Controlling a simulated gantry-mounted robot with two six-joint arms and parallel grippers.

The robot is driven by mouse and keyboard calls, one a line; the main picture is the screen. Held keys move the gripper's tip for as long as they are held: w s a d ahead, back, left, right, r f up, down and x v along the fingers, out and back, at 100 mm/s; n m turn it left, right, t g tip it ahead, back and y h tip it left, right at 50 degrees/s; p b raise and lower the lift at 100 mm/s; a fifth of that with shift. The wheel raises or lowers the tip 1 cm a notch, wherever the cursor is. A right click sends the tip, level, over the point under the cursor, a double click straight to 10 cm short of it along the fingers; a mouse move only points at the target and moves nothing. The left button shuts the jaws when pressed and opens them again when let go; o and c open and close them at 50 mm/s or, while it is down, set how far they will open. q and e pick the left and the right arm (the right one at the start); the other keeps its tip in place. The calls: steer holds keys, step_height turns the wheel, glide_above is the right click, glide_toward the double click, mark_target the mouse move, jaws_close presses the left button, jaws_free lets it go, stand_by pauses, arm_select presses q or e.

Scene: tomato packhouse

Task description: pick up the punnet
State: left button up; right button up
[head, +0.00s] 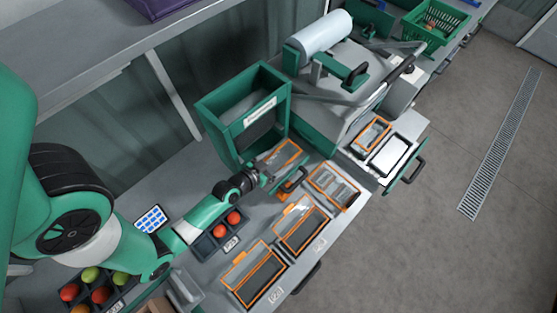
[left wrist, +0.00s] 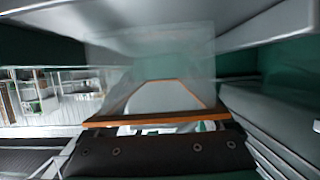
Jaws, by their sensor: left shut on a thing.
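A clear punnet with an orange rim (head: 283,153) is in front of the green bin, at the end of my left arm. My left gripper (head: 290,182) is shut on it at its near side; the fingers partly hide the hold. In the left wrist view the punnet's orange rim (left wrist: 160,119) runs across close to the camera, with a clear raised lid behind it. Whether the punnet touches the bench cannot be told. My right gripper is not in view.
Other orange-rimmed punnets (head: 253,275) stand along the bench's front edge, close to the gripper. A green bin (head: 245,110) stands behind. A dark tray with red tomatoes (head: 220,231) lies left. A sealing machine with a film roll (head: 320,38) stands beyond.

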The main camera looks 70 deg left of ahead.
arm_select(q)
steer(key=shift+r, duration=0.55)
steer(key=r+p, duration=0.1)
steer(key=d+r+p, duration=0.1)
steer(key=r+p, duration=0.1)
steer(key=d+r+p, duration=0.1)
steer(key=r+p, duration=0.1)
steer(key=shift+w, duration=0.25)
steer(key=w+d+r+b, duration=0.2)
steer(key=d+r, duration=0.4)
steer(key=d, duration=0.5)
steer(key=shift+w+d+r+b, duration=0.25)
steer(key=shift+w+r+b, duration=0.15)
steer(key=shift+w, duration=0.2)
